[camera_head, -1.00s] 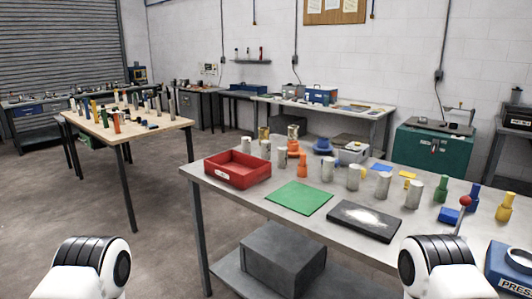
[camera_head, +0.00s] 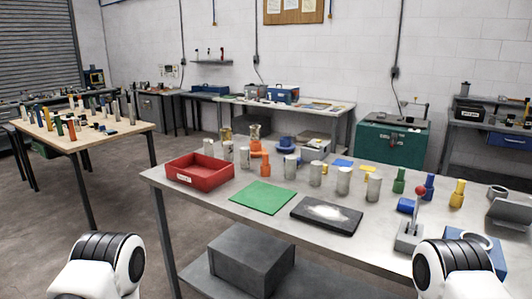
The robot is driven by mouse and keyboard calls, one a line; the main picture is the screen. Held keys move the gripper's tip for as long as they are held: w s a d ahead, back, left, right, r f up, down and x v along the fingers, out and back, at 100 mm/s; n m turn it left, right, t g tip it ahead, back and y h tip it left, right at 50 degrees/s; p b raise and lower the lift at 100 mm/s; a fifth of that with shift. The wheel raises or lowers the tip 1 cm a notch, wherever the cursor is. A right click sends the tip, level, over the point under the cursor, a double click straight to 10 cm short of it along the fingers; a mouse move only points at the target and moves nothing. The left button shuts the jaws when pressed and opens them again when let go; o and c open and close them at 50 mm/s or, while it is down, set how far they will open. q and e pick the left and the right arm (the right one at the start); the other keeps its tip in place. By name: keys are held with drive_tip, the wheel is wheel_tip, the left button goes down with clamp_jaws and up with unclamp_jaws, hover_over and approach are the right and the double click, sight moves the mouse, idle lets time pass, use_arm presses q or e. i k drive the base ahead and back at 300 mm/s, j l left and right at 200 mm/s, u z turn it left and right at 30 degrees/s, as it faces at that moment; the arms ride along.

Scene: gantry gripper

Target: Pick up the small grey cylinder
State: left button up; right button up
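Several grey metal cylinders stand upright on the grey workbench (camera_head: 228,208) ahead of me. One stands to the right (camera_head: 373,187), with another cylinder (camera_head: 343,181) and a third cylinder (camera_head: 315,174) to its left. More stand farther back, near the red tray (camera_head: 200,184). Their sizes look similar, and I cannot tell which is the small one. White and black parts of my two arms show at the bottom left and bottom right. Neither gripper is in view.
A green mat (camera_head: 263,197) and a dark plate (camera_head: 326,215) lie at the bench's front. A red-knobbed lever (camera_head: 411,232), coloured bottle-shaped pieces and a blue press box fill the right. A wooden table (camera_head: 85,137) with many small parts stands left, across open floor.

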sight(228, 155)
drive_tip(key=i+j+z, duration=0.15)
drive_tip(key=j+z, duration=0.25)
drive_tip(key=i+j+z, duration=0.1)
drive_tip(key=j+z, duration=0.75)
drive_tip(key=i+j, duration=0.05)
drive_tip(key=j, duration=0.05)
